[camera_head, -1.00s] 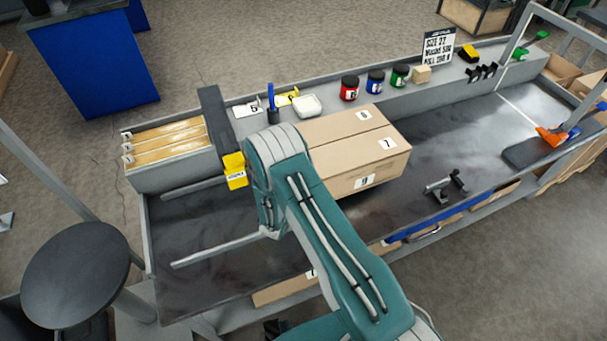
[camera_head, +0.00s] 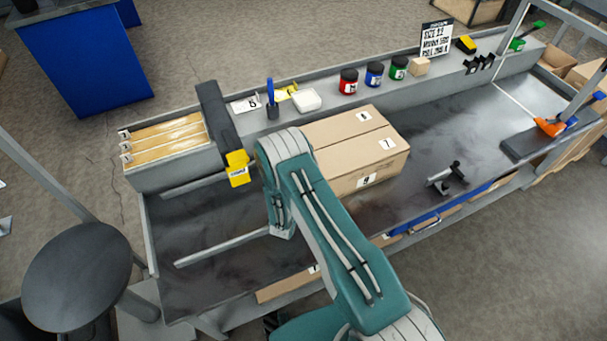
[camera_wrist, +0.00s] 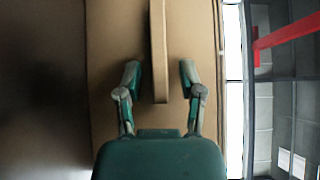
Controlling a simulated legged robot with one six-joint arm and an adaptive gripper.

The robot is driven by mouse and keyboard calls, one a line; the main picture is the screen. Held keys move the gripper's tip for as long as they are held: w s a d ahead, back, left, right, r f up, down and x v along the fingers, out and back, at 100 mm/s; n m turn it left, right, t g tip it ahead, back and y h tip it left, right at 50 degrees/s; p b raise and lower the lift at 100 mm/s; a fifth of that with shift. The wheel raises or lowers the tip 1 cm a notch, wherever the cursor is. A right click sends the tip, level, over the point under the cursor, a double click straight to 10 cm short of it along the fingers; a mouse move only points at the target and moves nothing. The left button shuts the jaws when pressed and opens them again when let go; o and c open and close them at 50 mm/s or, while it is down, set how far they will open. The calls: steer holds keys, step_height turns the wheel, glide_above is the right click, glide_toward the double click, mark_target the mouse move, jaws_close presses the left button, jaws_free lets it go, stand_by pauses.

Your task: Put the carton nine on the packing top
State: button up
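Brown cartons (camera_head: 345,135) sit together on the dark bench top, with number labels on their tops and front. The label reading 9 (camera_head: 367,181) is on the front face, below the 7. My gripper's end is hidden behind my teal arm in the head view. In the wrist view my gripper (camera_wrist: 160,82) is open, with a finger on each side of a narrow upright brown strip (camera_wrist: 159,50). Gaps show between the fingers and the strip. A broad brown carton face (camera_wrist: 115,45) lies behind it; its number is not visible there.
A black clamp-like fitting (camera_head: 446,180) stands right of the cartons. Another carton (camera_head: 290,284) shows under the front edge. Bench right of the cartons is mostly clear.

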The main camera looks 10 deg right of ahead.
steer(key=shift+a, duration=0.2)
steer(key=shift+s+a, duration=0.2)
steer(key=shift+a, duration=0.05)
steer(key=v, duration=1.1)
steer(key=shift+s+a, duration=0.1)
steer(key=shift+s, duration=0.1)
steer(key=shift+f, duration=0.1)
